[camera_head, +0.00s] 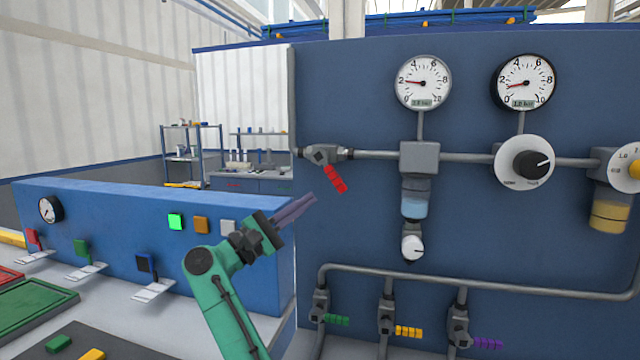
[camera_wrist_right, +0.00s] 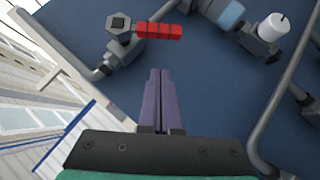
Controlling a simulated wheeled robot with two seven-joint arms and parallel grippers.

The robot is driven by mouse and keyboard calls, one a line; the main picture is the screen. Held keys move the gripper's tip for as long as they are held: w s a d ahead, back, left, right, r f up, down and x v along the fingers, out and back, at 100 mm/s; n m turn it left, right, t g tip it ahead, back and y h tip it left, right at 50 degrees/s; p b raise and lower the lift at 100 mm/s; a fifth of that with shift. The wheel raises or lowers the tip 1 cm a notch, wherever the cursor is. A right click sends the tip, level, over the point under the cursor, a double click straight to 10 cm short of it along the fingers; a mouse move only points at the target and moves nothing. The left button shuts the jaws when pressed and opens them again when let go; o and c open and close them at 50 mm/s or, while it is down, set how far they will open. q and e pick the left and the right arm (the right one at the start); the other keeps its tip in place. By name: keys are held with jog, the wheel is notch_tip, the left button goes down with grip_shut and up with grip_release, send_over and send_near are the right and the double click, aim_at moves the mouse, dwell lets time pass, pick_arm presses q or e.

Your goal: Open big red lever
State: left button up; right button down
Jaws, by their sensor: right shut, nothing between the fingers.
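The big red lever (camera_head: 335,179) is on a grey valve at the left end of the upper pipe on the blue panel. In the head view it slants down to the right from the valve. In the right wrist view the red lever (camera_wrist_right: 160,30) lies just beyond the fingertips. My right gripper (camera_head: 314,198) is on a green arm, left of and slightly below the lever. Its purple fingers (camera_wrist_right: 158,75) are closed together with nothing between them and look apart from the lever. My left gripper is not in view.
Two gauges (camera_head: 422,82) and a black knob (camera_head: 532,165) sit on the blue panel (camera_head: 460,225). Smaller green (camera_head: 337,321), yellow (camera_head: 408,332) and purple (camera_head: 488,343) levers are below. A blue console (camera_head: 110,225) with buttons stands at left.

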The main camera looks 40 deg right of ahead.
aim_at(330, 170)
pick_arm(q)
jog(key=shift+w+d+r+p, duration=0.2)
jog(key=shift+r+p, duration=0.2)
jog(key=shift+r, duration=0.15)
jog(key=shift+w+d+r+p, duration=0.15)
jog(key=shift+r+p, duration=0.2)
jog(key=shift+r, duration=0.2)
pick_arm(e)
jog(key=s+d+r, duration=0.2)
jog(key=s, duration=0.1)
jog(key=shift+r, duration=0.3)
jog(key=shift+w, duration=0.1)
pick_arm(q)
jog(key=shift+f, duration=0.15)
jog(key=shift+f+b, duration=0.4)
jog(key=shift+b, duration=0.1)
pick_arm(e)
jog(key=shift+s+d+n+h, duration=0.1)
jog(key=shift+s+n+h, duration=0.1)
jog(key=shift+n+h, duration=0.15)
